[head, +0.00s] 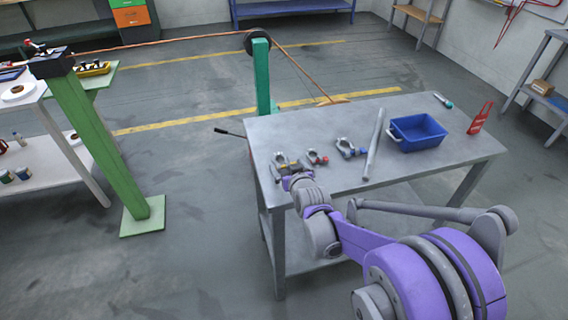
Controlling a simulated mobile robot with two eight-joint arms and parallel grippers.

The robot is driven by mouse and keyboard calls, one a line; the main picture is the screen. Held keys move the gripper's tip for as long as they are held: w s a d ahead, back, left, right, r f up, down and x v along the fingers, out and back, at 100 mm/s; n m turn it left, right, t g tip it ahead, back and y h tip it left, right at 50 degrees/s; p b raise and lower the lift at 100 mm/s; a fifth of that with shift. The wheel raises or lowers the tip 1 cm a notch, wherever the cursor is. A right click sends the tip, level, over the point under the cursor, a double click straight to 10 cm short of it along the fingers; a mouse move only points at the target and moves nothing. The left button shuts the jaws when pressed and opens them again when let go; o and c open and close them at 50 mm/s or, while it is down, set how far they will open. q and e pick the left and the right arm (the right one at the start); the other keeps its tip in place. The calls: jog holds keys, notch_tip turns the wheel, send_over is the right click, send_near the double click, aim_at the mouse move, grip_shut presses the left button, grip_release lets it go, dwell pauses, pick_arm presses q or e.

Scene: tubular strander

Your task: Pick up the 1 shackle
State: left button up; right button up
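Two shackles lie on the grey metal table. One, with a red pin end, is a small grey shackle (317,158); the other, with a blue pin end, is a larger grey shackle (349,148) to its right. My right gripper (287,166) is low over the table's left front part, just left of the red-pinned shackle. Grey metal shapes show around its fingertips, perhaps another shackle; whether the fingers are open or shut on it is too small to tell. My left gripper is not in view.
On the table (460,150) are a grey bar (374,145), a blue bin (417,133), a red tag (480,118) and a small teal-ended cylinder (443,100). A green post (263,80) with a pulley stands behind. Another green post (100,145) and a white table are left.

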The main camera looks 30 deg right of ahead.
jog(key=c, duration=1.4)
jog(key=shift+c, duration=0.2)
jog(key=shift+r, duration=0.1)
